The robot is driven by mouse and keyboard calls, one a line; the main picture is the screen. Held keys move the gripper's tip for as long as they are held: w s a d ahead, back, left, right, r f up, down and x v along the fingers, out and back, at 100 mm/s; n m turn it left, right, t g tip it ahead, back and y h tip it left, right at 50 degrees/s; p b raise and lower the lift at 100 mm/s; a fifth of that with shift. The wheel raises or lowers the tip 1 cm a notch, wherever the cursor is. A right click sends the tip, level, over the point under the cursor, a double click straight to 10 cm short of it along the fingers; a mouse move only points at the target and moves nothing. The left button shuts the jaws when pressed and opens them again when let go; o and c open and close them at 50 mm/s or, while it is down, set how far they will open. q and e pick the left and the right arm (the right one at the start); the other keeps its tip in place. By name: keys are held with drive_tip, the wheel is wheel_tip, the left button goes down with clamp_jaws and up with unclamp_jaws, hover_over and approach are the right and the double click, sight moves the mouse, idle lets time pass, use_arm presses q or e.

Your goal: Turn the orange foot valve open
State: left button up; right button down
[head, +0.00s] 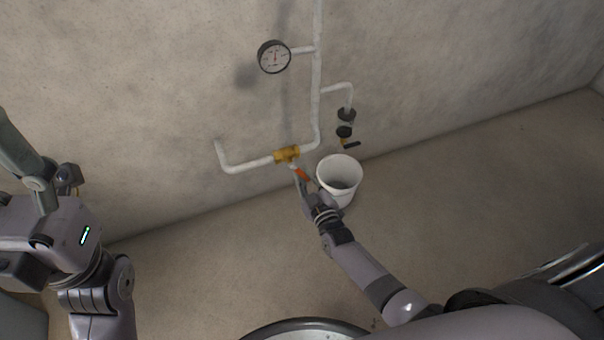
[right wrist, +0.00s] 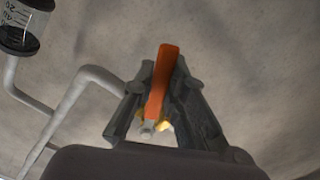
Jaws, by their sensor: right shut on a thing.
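The foot valve's brass body (head: 287,154) sits on the low white pipe by the wall. Its orange handle (head: 302,174) points down and to the right from the body in the head view. In the right wrist view the orange handle (right wrist: 162,80) stands between the fingers, with a bit of brass behind it. My right gripper (right wrist: 158,82) is shut on the handle; it also shows in the head view (head: 303,183). My left gripper (head: 24,158) is at the far left, away from the valve, and partly cut off by the frame edge.
A white bucket (head: 349,196) stands just right of my right gripper. Above it hangs a clear-bowled fitting (head: 346,121) with a black lever. A round gauge (head: 274,57) is on the upper pipe. The floor to the right is clear.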

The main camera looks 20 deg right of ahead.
idle(0.3)
drive_tip(key=c, duration=1.6)
unclamp_jaws()
drive_tip(key=s, duration=1.2)
drive_tip(key=shift+d, duration=0.25)
